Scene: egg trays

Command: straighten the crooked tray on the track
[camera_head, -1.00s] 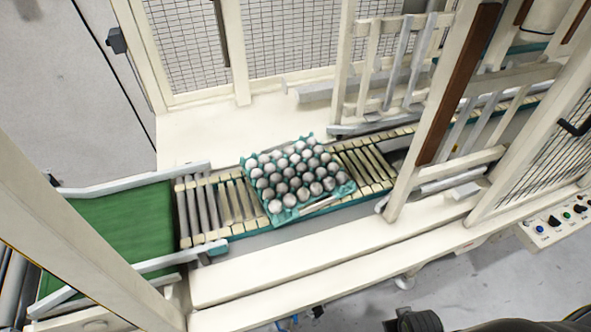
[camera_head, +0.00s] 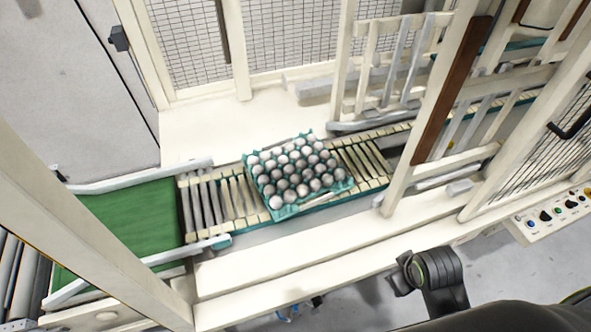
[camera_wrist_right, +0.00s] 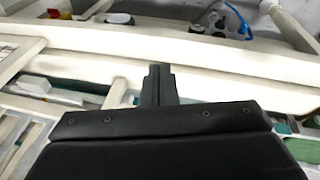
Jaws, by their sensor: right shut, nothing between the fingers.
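The teal tray (camera_head: 287,213) is full of pale grey-white eggs and lies on the slatted track (camera_head: 222,198) in the head view. It sits slightly turned against the line of the track, with its near left corner close to the track's near edge. My right gripper (camera_wrist_right: 157,74) is shut and empty in the right wrist view, over pale frame rails. In the head view my right arm (camera_head: 435,272) shows at the lower right, in front of the frame and apart from the tray. My left gripper is not in view.
A green belt (camera_head: 125,222) with pale side rails joins the track at the left. A frame post (camera_head: 425,125) with a brown strip stands right of the tray. A long pale beam (camera_head: 300,250) runs along the near side. A button panel (camera_head: 555,215) is at the right.

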